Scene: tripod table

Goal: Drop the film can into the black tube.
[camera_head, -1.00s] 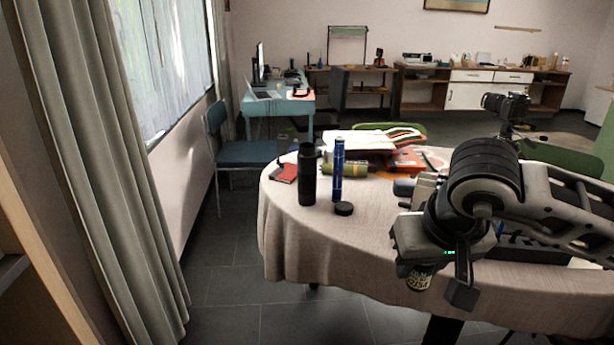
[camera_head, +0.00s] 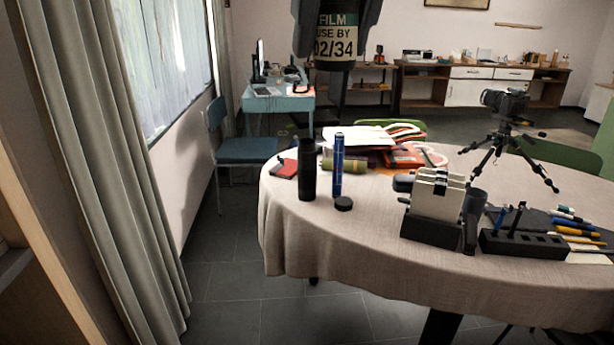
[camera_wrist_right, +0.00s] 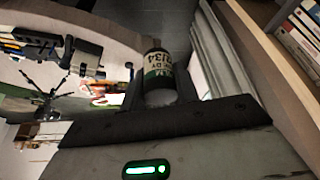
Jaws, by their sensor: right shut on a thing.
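The film can (camera_head: 334,42), dark with a cream and green label, is held high at the top of the head view. My right gripper (camera_head: 330,62) is shut on it, well above the table and above the black tube in the picture. The can also shows between the fingers in the right wrist view (camera_wrist_right: 158,68). The black tube (camera_head: 307,172) stands upright near the table's left edge, apart from the can. Its inside cannot be seen. My left gripper is not in view.
A red notebook (camera_head: 285,169) and papers (camera_head: 360,140) lie behind. A slide holder (camera_head: 432,230), pen block (camera_head: 523,244) and camera tripod (camera_head: 502,150) stand at right.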

